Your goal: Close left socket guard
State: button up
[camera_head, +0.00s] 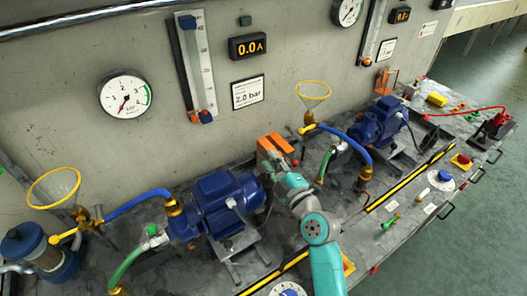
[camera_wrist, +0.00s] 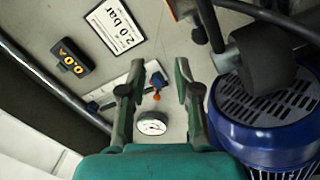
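The left socket guard (camera_head: 275,142) is an orange piece at the wall behind the left pump, right at the end of my arm in the head view. My gripper (camera_head: 270,155) partly covers it, so I cannot tell how far it is swung or whether I touch it. In the wrist view my gripper (camera_wrist: 156,78) is open, with a clear gap between its fingers and nothing held. An orange edge at the top of the wrist view (camera_wrist: 178,10) may be part of the guard. The socket itself is hidden.
The left blue pump motor (camera_head: 225,205) stands close beside my arm; its vented end (camera_wrist: 268,105) fills the wrist view's right side. A yellow-rimmed funnel (camera_head: 313,91) and the right pump (camera_head: 380,122) stand to the right. Another orange guard (camera_head: 388,82) is farther right.

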jog(key=shift+v, duration=1.9)
jog(key=shift+f, duration=0.1)
